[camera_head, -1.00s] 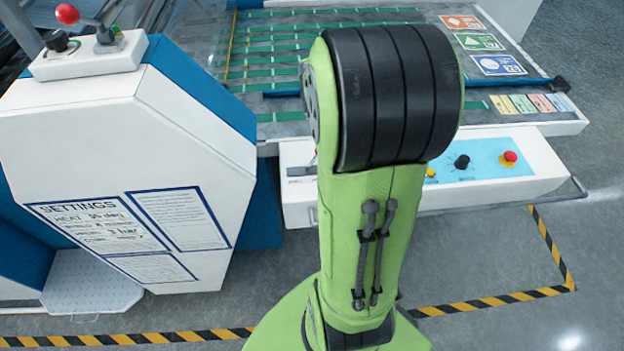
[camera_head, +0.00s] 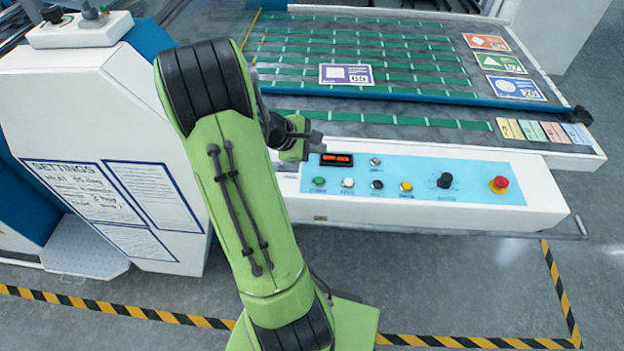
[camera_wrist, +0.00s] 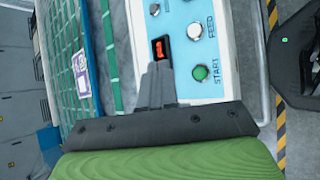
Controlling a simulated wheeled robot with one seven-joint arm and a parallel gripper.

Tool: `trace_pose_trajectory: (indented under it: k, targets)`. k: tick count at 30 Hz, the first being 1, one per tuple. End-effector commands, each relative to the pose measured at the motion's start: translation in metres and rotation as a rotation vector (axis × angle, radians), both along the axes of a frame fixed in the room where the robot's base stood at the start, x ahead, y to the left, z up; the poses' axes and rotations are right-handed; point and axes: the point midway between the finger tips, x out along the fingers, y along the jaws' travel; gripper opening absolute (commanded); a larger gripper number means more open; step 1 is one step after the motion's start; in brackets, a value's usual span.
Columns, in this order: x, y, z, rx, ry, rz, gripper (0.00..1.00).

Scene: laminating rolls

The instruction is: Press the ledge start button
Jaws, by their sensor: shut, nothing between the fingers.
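The green start button (camera_head: 319,182) sits at the left end of the light blue panel (camera_head: 460,170) on the white ledge (camera_head: 420,215). My gripper (camera_head: 318,137) is near the panel's upper left corner, behind the button in the head view. In the wrist view its closed fingers (camera_wrist: 158,72) point toward the red display (camera_wrist: 159,48), with the green button to their right and apart from them. The fingers hold nothing.
A white button (camera_head: 348,183), a black button (camera_head: 377,185), a yellow button (camera_head: 406,187), a black knob (camera_head: 445,180) and a red mushroom button (camera_head: 499,184) share the panel. A blue bar (camera_head: 420,97) crosses the table behind. The white machine housing (camera_head: 60,120) stands left.

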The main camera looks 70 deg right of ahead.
Motion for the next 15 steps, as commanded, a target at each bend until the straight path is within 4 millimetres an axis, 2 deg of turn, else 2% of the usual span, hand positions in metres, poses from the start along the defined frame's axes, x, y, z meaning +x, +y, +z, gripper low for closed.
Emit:
trace_pose_trajectory:
  k: [8, 15]
  targets:
    - [0.0, 0.0, -0.007, 0.0, -0.002, 0.001, 0.0]
    - [0.0, 0.0, -0.039, 0.001, -0.002, 0.0, 0.0]
